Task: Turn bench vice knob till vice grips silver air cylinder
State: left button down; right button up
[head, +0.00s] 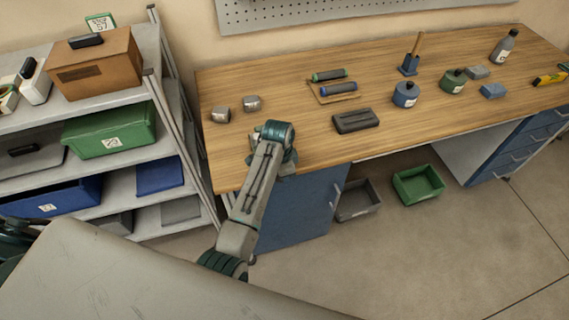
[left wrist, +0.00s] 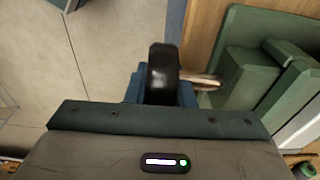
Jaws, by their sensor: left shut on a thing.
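In the left wrist view, the green bench vice (left wrist: 262,75) stands at the right on the wooden bench. Its metal spindle (left wrist: 203,81) runs left to a black knob (left wrist: 163,70). My left gripper (left wrist: 163,92) is shut on this knob, with blue finger parts on both sides of it. In the head view, my left arm reaches the near left edge of the bench, and its wrist hides most of the vice and the knob. I cannot make out the silver air cylinder or the gap between the vice jaws. My right gripper is not in view.
A shelf rack (head: 180,110) stands left. Bins (head: 418,184) lie on the floor below.

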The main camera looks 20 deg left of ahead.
pick_arm(q)
jog(key=shift+d+g+y, duration=0.1)
jog(key=shift+g+y, duration=0.2)
jog(key=shift+y, duration=0.1)
jog(key=shift+f+y, duration=0.1)
jog(key=shift+y, duration=0.3)
jog(key=g+y, duration=0.4)
jog(key=y, duration=0.1)
jog(key=shift+f, duration=0.2)
jog(key=shift+s+f+g+y+b, duration=0.15)
jog(key=shift+g+y+b, duration=0.6)
jog(key=shift+y, duration=0.65)
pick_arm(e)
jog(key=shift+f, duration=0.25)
pick_arm(q)
jog(key=shift+a+g, duration=0.2)
jog(key=shift+g, duration=0.05)
jog(key=c, duration=1.2)
grip_release()
jog(key=shift+c, duration=0.2)
